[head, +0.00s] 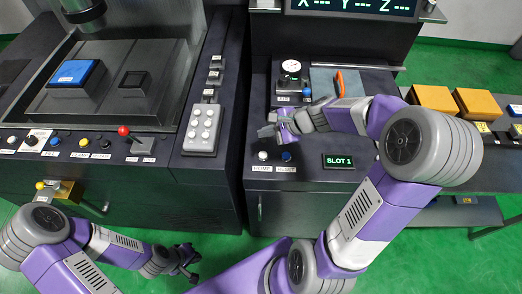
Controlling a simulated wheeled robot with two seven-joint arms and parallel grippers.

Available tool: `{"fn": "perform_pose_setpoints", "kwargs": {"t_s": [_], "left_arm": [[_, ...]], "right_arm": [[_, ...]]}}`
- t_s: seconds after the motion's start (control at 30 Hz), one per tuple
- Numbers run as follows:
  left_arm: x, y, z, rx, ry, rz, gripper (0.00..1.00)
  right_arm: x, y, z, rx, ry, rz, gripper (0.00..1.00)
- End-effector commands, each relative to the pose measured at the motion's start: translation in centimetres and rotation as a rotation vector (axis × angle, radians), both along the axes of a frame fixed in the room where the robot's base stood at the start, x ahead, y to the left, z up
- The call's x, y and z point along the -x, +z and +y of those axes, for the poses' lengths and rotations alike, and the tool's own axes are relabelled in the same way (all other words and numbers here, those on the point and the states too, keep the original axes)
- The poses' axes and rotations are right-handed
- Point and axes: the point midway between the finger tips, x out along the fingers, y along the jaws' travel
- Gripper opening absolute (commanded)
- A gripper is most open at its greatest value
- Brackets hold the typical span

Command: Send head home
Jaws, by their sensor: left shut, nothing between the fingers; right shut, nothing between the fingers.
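A white button (263,155) with a HOME label stands at the left of the right-hand console's front edge. Beside it is a blue button (286,156) labelled RESET. My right gripper (268,128) is shut and empty, a little behind these buttons in the picture; I cannot tell its height above the panel. My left gripper (193,274) is shut and empty, low in front of the machine and away from the controls. A dark cylindrical part, seemingly the machine head (85,10), hangs at the top left. The display (350,5) shows X, Y and Z with dashes.
A SLOT 1 screen (338,161) sits right of the buttons. A dial gauge (291,67) stands behind my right gripper. Orange blocks (433,98) lie far right.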

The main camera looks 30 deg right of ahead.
Motion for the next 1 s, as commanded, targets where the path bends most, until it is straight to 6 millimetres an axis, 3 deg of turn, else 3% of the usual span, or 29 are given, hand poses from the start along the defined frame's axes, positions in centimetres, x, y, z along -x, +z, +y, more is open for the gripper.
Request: {"fn": "perform_pose_setpoints", "kwargs": {"t_s": [0.27,0.8,1.0], "left_arm": [[-0.1,-0.9,0.0,0.0,0.0,-0.001,0.0],[-0.1,-7.2,0.0,0.0,0.0,-0.001,0.0],[-0.1,-8.2,0.0,0.0,0.0,-0.001,0.0]], "right_arm": [[0.0,-1.0,0.0,0.0,0.001,0.001,0.0],[0.0,-7.9,0.0,0.001,0.001,0.0,0.0],[0.0,-8.9,0.0,0.001,0.001,0.0,0.0]]}}
